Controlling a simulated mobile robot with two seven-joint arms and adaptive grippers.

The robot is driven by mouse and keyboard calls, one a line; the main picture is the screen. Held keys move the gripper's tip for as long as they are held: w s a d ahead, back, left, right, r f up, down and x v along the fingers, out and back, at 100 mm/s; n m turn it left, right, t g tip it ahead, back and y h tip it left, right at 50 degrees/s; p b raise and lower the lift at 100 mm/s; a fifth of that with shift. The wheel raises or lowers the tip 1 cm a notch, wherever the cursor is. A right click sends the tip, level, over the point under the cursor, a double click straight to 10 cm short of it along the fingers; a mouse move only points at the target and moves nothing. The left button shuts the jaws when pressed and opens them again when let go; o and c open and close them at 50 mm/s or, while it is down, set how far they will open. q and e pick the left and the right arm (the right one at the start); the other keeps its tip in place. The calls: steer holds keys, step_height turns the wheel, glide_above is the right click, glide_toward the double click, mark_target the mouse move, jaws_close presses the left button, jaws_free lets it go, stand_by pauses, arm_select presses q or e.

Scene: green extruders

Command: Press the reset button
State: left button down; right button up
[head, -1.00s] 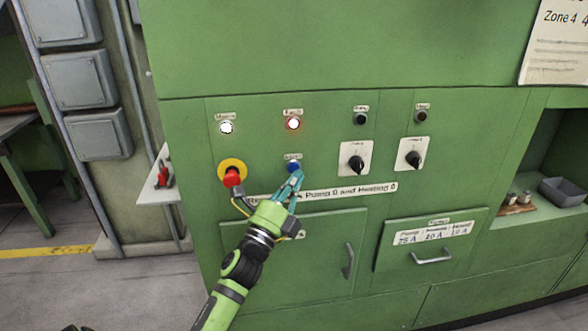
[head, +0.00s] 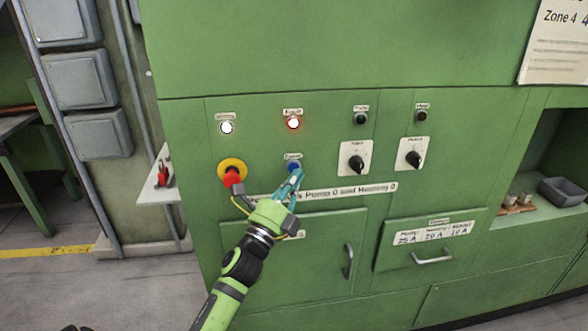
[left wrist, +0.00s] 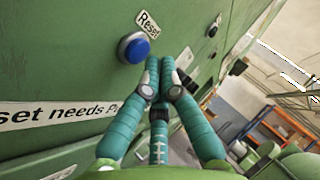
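The blue reset button (head: 293,166) sits on the green panel under a small label. In the left wrist view the round blue button (left wrist: 136,46) stands out from the panel in a grey ring, beside a label reading "Reset". My left gripper (head: 298,172) is at the button's lower right in the head view, overlapping its edge. In the left wrist view the teal fingers of the left gripper (left wrist: 168,62) come together at the tips, empty, just right of the button. I cannot tell whether they touch it. My right gripper is not in view.
A red emergency stop (head: 232,178) on a yellow ring is left of the button. Lit white (head: 227,128) and red (head: 293,123) lamps are above. Two black rotary switches (head: 357,163) (head: 413,159) are to the right. A cabinet door handle (head: 348,262) protrudes below.

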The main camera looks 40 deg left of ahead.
arm_select(q)
steer(key=shift+w+a, duration=0.15)
steer(key=shift+a, duration=0.05)
steer(key=shift+w+a, duration=0.25)
stand_by(0.9)
steer(key=shift+s+d, duration=0.55)
steer(key=shift+s, duration=0.05)
steer(key=s+d, duration=0.3)
steer(key=shift+s+d+p, duration=0.25)
steer(key=shift+d+p, duration=0.05)
stand_by(1.0)
